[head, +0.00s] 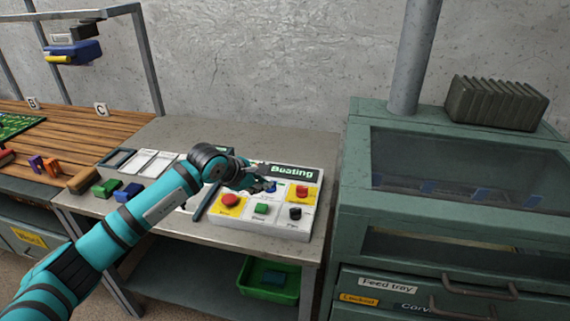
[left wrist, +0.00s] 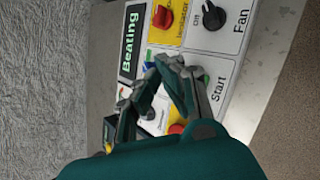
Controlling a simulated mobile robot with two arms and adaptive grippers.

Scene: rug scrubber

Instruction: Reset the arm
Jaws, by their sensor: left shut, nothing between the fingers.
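My left arm reaches in from the lower left in the head view. Its gripper (head: 262,183) is over the white control panel (head: 285,229), near a blue knob (head: 271,187). In the left wrist view the gripper (left wrist: 166,68) has its fingertips together, with nothing seen between them. I cannot tell whether the tips touch the panel. The panel display reads "Beating". It carries a red button (head: 230,200), a green Start button (head: 262,208), a red knob (head: 302,191) and a black Fan knob (head: 295,213). My right gripper is not in view.
Green and blue brushes (head: 118,190) lie left of the panel on the grey table (head: 190,133). A green machine (head: 450,180) with a window and drawers stands at the right. A green bin (head: 268,280) sits on the lower shelf. A wooden table (head: 75,140) is at the left.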

